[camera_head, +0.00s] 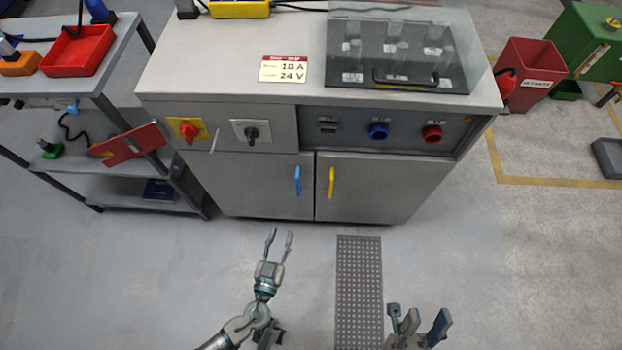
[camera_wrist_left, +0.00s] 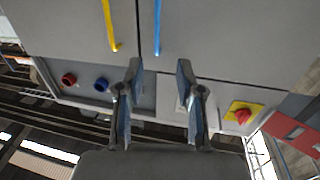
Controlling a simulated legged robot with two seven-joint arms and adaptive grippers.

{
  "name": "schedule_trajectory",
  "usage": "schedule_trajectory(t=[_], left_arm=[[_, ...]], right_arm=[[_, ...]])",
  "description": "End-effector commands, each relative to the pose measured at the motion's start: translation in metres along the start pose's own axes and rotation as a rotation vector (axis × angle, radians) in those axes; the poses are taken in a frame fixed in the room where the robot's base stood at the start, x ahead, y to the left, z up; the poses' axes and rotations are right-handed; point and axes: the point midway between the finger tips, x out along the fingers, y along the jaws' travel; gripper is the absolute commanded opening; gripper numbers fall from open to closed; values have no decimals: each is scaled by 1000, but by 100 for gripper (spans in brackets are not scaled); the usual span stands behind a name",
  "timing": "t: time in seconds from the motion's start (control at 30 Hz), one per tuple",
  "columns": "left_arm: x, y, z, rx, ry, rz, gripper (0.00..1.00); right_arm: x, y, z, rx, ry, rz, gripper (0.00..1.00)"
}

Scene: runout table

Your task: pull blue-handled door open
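The blue handle (camera_head: 298,180) is a vertical bar near the right edge of the left cabinet door (camera_head: 255,185). The door is closed. In the left wrist view the blue handle (camera_wrist_left: 157,28) stands ahead, above the gap between my fingers. My left gripper (camera_head: 279,238) is open and empty, below and left of the blue handle, apart from it. Its two spread fingers also show in the left wrist view (camera_wrist_left: 160,85). My right gripper (camera_head: 420,322) is open and empty at the bottom, right of the grey grate, away from the cabinet.
A yellow handle (camera_head: 331,182) is on the closed right door (camera_head: 375,190), close beside the blue one. A red knob (camera_head: 189,132) and a black switch (camera_head: 251,132) sit above the left door. A shelf cart (camera_head: 130,185) stands to the left.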

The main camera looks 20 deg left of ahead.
Motion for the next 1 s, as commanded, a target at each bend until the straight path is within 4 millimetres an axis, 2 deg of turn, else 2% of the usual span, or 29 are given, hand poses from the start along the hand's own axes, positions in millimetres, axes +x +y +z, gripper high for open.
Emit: schedule_trajectory(t=[0.13, 0.27, 0.7, 0.83, 1.0], left_arm=[[10, 4, -6, -8, 24, 9, 37], [32, 4, -9, -7, 25, 8, 37], [135, 5, -7, -5, 19, 7, 37], [156, 5, -6, -5, 18, 7, 37], [171, 5, -7, -5, 18, 7, 37]], right_arm=[[2, 1, -10, 3, 39, 1, 40], [2, 2, -11, 3, 37, 1, 40], [0, 3, -6, 3, 27, 3, 40], [0, 3, -4, 3, 26, 3, 40], [0, 3, -3, 3, 26, 2, 40]])
